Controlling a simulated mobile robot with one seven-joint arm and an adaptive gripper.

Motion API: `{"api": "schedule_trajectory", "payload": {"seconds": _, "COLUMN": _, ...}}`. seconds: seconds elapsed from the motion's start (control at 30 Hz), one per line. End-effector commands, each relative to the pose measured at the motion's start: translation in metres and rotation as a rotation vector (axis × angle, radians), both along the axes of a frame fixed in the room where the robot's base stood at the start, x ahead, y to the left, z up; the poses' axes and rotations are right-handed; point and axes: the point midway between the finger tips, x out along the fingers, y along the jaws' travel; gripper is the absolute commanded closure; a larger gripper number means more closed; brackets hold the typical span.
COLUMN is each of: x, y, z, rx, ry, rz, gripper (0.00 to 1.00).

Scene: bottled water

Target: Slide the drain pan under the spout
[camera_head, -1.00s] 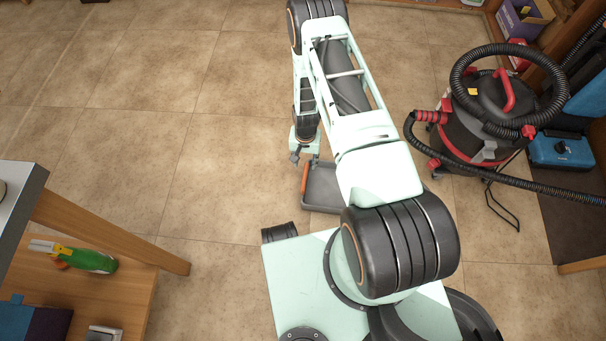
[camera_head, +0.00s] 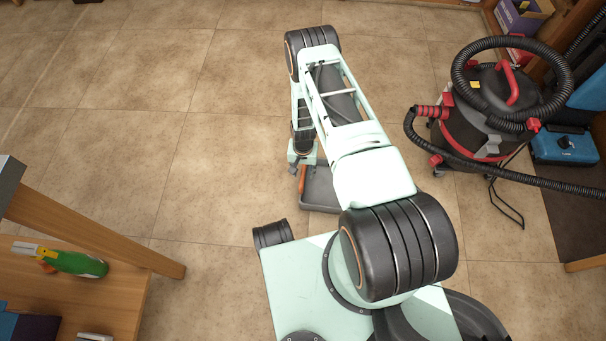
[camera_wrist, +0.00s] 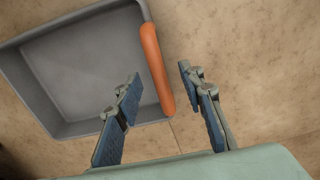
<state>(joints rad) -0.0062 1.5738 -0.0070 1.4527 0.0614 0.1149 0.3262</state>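The drain pan is a grey shallow tray (camera_head: 322,196) with an orange handle (camera_head: 302,182) along one side, lying on the tiled floor and partly covered by my arm in the head view. In the wrist view the pan (camera_wrist: 80,62) fills the upper left, with its handle (camera_wrist: 156,68) along its right edge. My gripper (camera_wrist: 160,82) is open, one finger over the pan and the other on the outer side of the handle. Contact with the handle does not show. In the head view my gripper (camera_head: 294,169) is small beside the handle. No spout is visible.
A black and red shop vacuum (camera_head: 490,110) with a long hose stands to the right, near a blue case (camera_head: 563,147). Floor left of and beyond the arm is clear.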

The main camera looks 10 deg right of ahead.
Motion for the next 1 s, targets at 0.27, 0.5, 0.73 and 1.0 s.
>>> {"api": "schedule_trajectory", "payload": {"seconds": 0.27, "x": -0.0001, "y": 0.0, "z": 0.0001, "rx": 0.0, "ry": 0.0, "rz": 0.0, "gripper": 0.69}}
{"api": "schedule_trajectory", "payload": {"seconds": 0.5, "x": -0.0001, "y": -0.0001, "z": 0.0002, "rx": 0.0, "ry": 0.0, "rz": 0.0, "gripper": 0.82}}
{"api": "schedule_trajectory", "payload": {"seconds": 0.73, "x": -0.0001, "y": -0.0001, "z": 0.0002, "rx": 0.0, "ry": 0.0, "rz": 0.0, "gripper": 0.95}}
{"api": "schedule_trajectory", "payload": {"seconds": 1.0, "x": -0.0001, "y": 0.0, "z": 0.0002, "rx": 0.0, "ry": 0.0, "rz": 0.0, "gripper": 1.0}}
